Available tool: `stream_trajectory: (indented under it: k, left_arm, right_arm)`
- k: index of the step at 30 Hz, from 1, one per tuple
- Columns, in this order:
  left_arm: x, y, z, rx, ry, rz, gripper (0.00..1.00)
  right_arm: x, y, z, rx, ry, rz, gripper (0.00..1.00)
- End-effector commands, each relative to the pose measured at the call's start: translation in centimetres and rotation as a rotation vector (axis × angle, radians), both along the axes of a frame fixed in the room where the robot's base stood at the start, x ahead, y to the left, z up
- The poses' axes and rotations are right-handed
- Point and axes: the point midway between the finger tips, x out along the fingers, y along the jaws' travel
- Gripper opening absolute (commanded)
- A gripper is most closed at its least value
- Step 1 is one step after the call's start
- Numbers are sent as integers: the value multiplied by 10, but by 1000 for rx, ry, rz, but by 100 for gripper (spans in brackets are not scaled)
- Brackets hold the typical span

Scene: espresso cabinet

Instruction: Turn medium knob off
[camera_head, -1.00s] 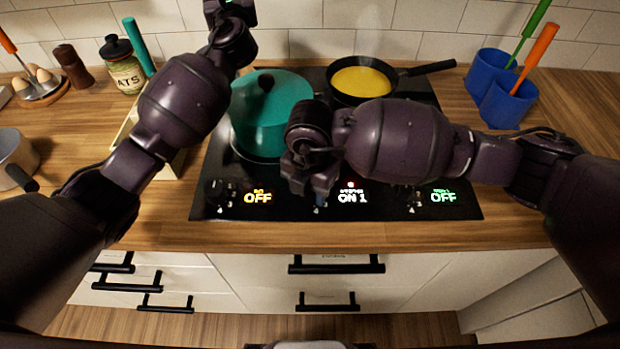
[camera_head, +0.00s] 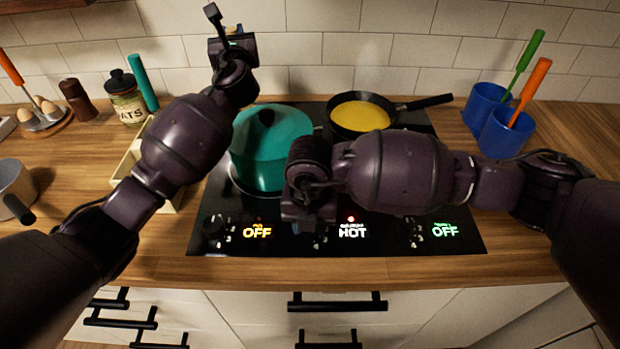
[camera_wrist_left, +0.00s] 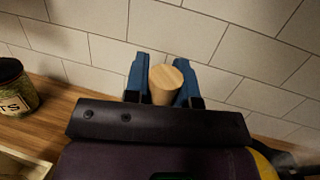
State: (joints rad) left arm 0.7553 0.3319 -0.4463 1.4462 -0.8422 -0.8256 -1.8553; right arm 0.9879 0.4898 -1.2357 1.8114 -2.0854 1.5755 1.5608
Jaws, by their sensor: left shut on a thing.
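The medium knob (camera_head: 320,236) is on the front of the black cooktop, mostly hidden by my right gripper (camera_head: 308,212). The display (camera_head: 352,232) beside it reads HOT with a red light above. My right gripper points down at this knob; its fingers are hidden by the wrist, so I cannot tell whether they touch it. The left and right displays read OFF. My left gripper (camera_head: 232,42) is raised by the back wall. In the left wrist view its blue fingers are shut on a light wooden cylinder (camera_wrist_left: 166,84).
A teal pot (camera_head: 268,150) and a black pan (camera_head: 352,120) with yellow food stand on the cooktop behind my right gripper. Blue utensil holders (camera_head: 500,130) stand at the right. An oats jar (camera_head: 126,102) and an egg holder (camera_head: 45,122) are at the left.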

Motion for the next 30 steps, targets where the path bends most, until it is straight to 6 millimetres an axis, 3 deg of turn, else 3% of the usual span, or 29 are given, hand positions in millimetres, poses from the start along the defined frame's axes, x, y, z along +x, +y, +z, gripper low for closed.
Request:
stream_trajectory:
  k: [15, 30]
  left_arm:
    - [1, 0, -12, 0, 6, 0, 1]
    - [1, 0, -13, 0, 7, 0, 1]
  right_arm:
    - [0, 0, 0, 0, 0, 291, 13]
    - [0, 0, 0, 0, -1, 328, 13]
